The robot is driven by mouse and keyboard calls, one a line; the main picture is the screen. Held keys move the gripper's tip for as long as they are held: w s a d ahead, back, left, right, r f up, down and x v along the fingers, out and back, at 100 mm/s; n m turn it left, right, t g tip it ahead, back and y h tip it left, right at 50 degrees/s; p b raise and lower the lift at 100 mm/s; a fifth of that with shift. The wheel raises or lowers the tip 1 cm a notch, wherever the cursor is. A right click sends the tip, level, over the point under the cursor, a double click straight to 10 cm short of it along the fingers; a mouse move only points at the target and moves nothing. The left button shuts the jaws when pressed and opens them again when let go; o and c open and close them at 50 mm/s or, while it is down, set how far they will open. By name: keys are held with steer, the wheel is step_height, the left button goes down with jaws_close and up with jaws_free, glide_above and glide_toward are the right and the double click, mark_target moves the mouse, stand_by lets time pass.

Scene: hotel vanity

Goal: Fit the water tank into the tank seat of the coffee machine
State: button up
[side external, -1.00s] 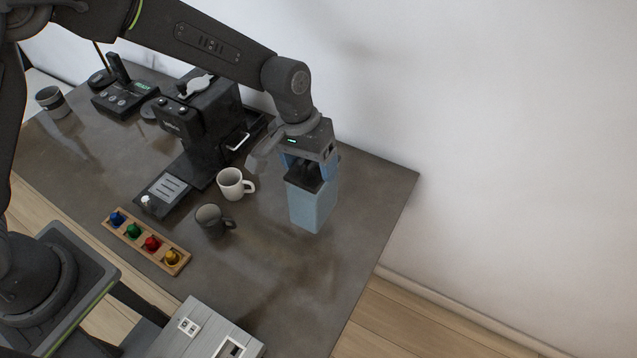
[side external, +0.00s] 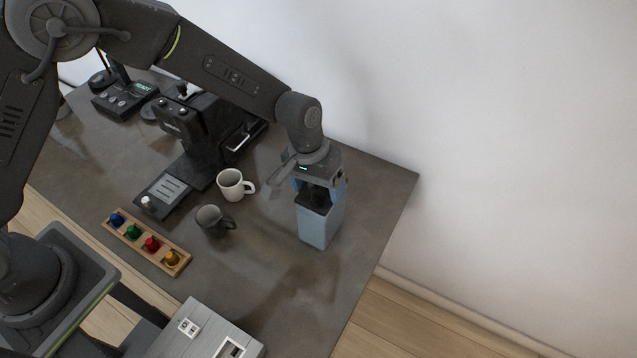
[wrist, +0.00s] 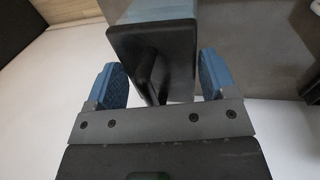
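The water tank (side external: 320,228) is a pale blue-grey box with a black top, upright to the right of the mugs. My gripper (side external: 320,190) is above it, with blue finger pads either side of its black top. The black coffee machine (side external: 200,128) stands back left of the tank. The tank seat cannot be made out clearly; a dark open part lies at the machine's right side.
A white mug (side external: 231,186) and a dark mug (side external: 211,222) stand between machine and tank. A wooden rack (side external: 133,240) holds several coloured capsules. A grey box (side external: 200,335) is at the front. The counter (side external: 270,270) is clear in front of the tank; a wall is behind.

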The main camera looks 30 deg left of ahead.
steer(key=o, duration=0.4)
steer(key=r, duration=0.4)
steer(key=a+r, duration=0.1)
steer(key=r, duration=0.3)
steer(key=a+r, duration=0.1)
steer(key=r, duration=0.3)
steer(key=shift+a, duration=0.15)
